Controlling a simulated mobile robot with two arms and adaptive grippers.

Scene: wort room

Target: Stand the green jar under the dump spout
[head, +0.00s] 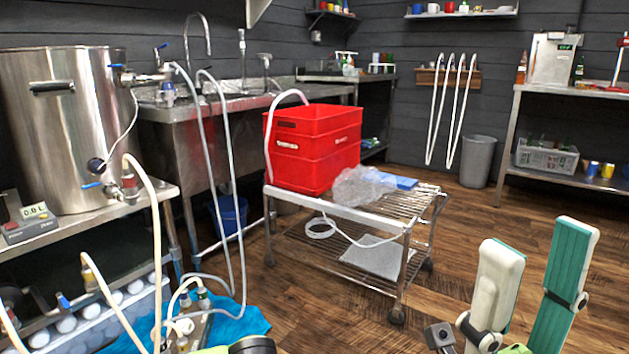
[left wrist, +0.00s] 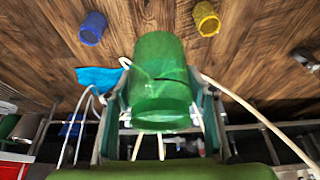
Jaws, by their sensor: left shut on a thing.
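The green jar (left wrist: 160,82) is a translucent green vessel that fills the middle of the left wrist view. My left gripper (left wrist: 160,105) has a finger on each side of the jar and is shut on it. Neither the jar nor the left gripper's fingers can be made out in the head view. My right gripper (head: 537,240) is at the lower right of the head view, its two green-and-white fingers apart with nothing between them. I cannot tell which fitting is the dump spout; a valve with a blue handle (head: 128,186) sits low on the steel kettle (head: 70,125).
A wire cart (head: 345,212) carrying a red crate (head: 312,158) stands mid-room. Hoses hang from the kettle and sink. A blue cloth (head: 235,325) lies low at left. The left wrist view shows a blue cup (left wrist: 93,27) and a yellow cup (left wrist: 206,18) on wooden floor.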

